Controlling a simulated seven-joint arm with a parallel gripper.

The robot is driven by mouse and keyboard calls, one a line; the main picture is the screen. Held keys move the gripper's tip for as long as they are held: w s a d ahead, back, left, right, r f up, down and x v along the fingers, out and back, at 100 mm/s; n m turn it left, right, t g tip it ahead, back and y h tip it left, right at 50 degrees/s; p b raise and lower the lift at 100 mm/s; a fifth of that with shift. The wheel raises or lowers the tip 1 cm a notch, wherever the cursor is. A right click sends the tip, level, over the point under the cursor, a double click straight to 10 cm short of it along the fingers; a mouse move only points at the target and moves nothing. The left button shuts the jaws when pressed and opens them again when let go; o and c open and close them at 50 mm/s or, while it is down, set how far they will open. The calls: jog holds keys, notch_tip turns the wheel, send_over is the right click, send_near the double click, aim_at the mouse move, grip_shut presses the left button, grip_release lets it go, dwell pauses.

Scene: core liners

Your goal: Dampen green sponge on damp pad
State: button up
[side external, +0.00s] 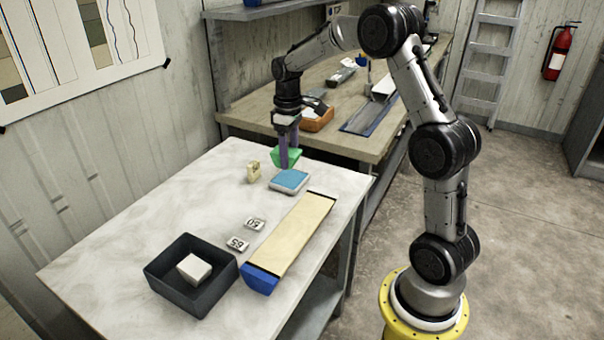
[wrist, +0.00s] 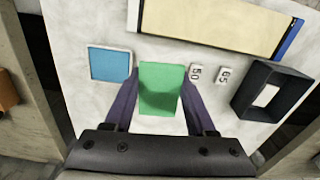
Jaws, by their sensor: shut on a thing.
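The green sponge (side external: 287,154) is held between the fingers of my gripper (side external: 285,160), which is shut on it. In the wrist view the green sponge (wrist: 161,88) fills the space between the two purple fingers of my gripper (wrist: 158,98). The sponge appears raised above the white table. The damp pad (side external: 289,180), a blue pad in a pale tray, lies on the table just in front and to the right of the sponge in the side view. In the wrist view the blue pad (wrist: 110,64) lies to the left of the sponge, apart from it.
A core liner (side external: 293,235) with a blue end lies along the table's right side. Number tags 50 (side external: 254,224) and 65 (side external: 237,244) lie beside it. A dark box (side external: 165,268) holds a white block (side external: 194,268). A small beige object (side external: 253,171) stands left of the pad.

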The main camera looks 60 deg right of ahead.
jog(key=w+d+f, duration=0.2)
jog(key=w+d, duration=0.3)
jog(key=d, duration=0.2)
jog(key=m, duration=0.1)
send_over(292, 179)
notch_tip(292, 179, down, 6)
jog(key=shift+f, duration=2.55)
jog(key=shift+f, duration=0.55)
notch_tip(292, 179, up, 7)
dwell(0.6)
